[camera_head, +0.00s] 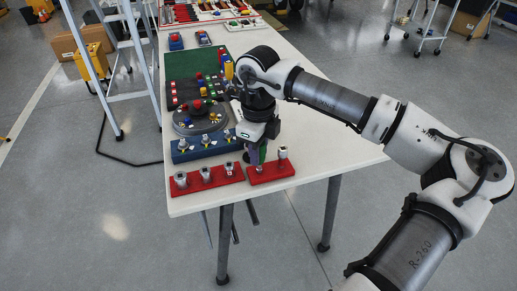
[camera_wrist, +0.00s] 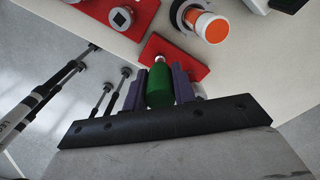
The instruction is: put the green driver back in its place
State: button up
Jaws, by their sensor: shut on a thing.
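The green driver (camera_wrist: 159,86) is between the two purple fingers of my gripper (camera_wrist: 160,92), which is shut on its handle. Its metal end points at a small red block (camera_wrist: 188,68) on the table. In the head view my gripper (camera_head: 257,150) points down over the left part of this red block (camera_head: 272,173). The driver is mostly hidden there by the fingers. I cannot tell whether its tip is in the block or just above it.
A longer red block (camera_head: 205,180) with several metal sockets lies just left. Behind it are a blue rack (camera_head: 203,146) with several pieces and a dark round stand (camera_head: 200,120). The white table (camera_head: 330,145) is clear to the right; its front edge is close.

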jog(key=shift+f+b, duration=0.4)
jog(key=shift+f, duration=0.05)
jog(key=o, duration=1.1)
jog(key=shift+r, duration=0.1)
jog(key=shift+r+p, duration=2.1)
jog(key=shift+r, duration=1.6)
